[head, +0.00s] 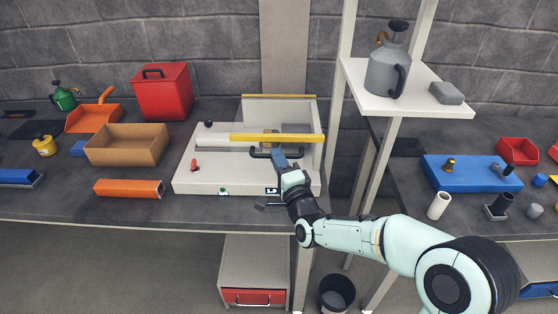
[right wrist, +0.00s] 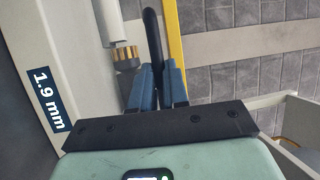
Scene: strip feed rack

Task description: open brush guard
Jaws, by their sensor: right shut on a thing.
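The brush guard shows as a faint see-through panel with a yellow edge bar (head: 250,138) and a black bar handle (head: 259,155), on the white strip feed machine (head: 205,187). My right gripper (head: 279,158) reaches in from the front right and is shut on the black handle. In the right wrist view the blue fingers (right wrist: 158,82) stand on either side of the handle (right wrist: 152,35), beside the yellow bar (right wrist: 176,30). I cannot tell the guard's exact angle. My left gripper is not in view.
A brass-coloured fitting (right wrist: 126,57) on a pale roller sits close to the fingers. A red canister (head: 162,92), a cardboard-coloured bin (head: 126,146) and an orange block (head: 129,188) stand left of the machine. A shelf post (head: 345,110) rises close on its right.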

